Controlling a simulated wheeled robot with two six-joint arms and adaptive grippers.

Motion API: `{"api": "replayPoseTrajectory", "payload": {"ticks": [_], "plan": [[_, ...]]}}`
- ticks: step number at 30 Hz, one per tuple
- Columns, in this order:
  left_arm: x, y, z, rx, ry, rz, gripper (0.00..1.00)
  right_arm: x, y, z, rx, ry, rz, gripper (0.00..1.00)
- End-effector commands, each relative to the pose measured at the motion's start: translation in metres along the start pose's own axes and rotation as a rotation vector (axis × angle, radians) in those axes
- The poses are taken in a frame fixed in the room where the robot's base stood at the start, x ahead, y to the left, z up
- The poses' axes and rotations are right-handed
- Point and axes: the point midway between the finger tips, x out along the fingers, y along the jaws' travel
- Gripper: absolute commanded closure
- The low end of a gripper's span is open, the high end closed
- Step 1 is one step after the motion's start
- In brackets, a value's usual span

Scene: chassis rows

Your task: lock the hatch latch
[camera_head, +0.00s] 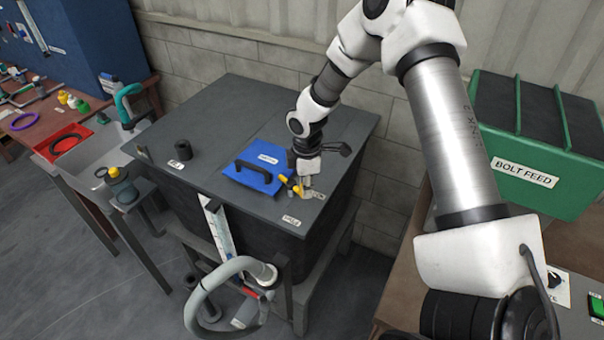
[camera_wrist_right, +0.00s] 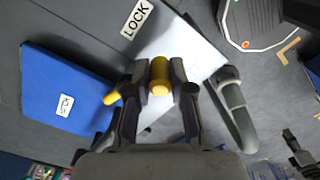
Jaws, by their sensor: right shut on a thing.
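The blue hatch (camera_head: 256,176), with a black handle (camera_head: 262,169), lies closed on the dark grey tank top (camera_head: 232,110). Its blue panel also shows at left in the right wrist view (camera_wrist_right: 62,80). The yellow latch (camera_head: 291,184) is at the hatch's right edge. In the wrist view the yellow latch knob (camera_wrist_right: 159,72) stands between my fingers, and a yellow end sticks out to the left. A "LOCK" label (camera_wrist_right: 137,18) lies beyond it. My right gripper (camera_head: 299,184) is shut on the latch. My left gripper is not in view.
A black knob (camera_head: 183,150) stands on the tank top's left part. A grey hose (camera_head: 205,290) curves at the tank's front. A green "BOLT FEED" bin (camera_head: 530,200) is at right, a sink bench (camera_head: 95,160) at left. The tank top's back left is clear.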

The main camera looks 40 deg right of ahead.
Motion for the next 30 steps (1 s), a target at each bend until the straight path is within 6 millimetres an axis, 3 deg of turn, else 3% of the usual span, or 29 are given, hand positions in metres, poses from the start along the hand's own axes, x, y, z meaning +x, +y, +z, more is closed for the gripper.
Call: {"api": "replayPoseTrajectory", "payload": {"ticks": [12, 30], "plan": [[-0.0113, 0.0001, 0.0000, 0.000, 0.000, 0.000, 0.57, 0.0009, 0.0080, 0.0090, -0.236, -0.001, -0.002, 1.00], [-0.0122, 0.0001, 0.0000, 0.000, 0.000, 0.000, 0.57, 0.0016, 0.0095, 0.0101, -0.278, -0.001, -0.003, 1.00]]}}
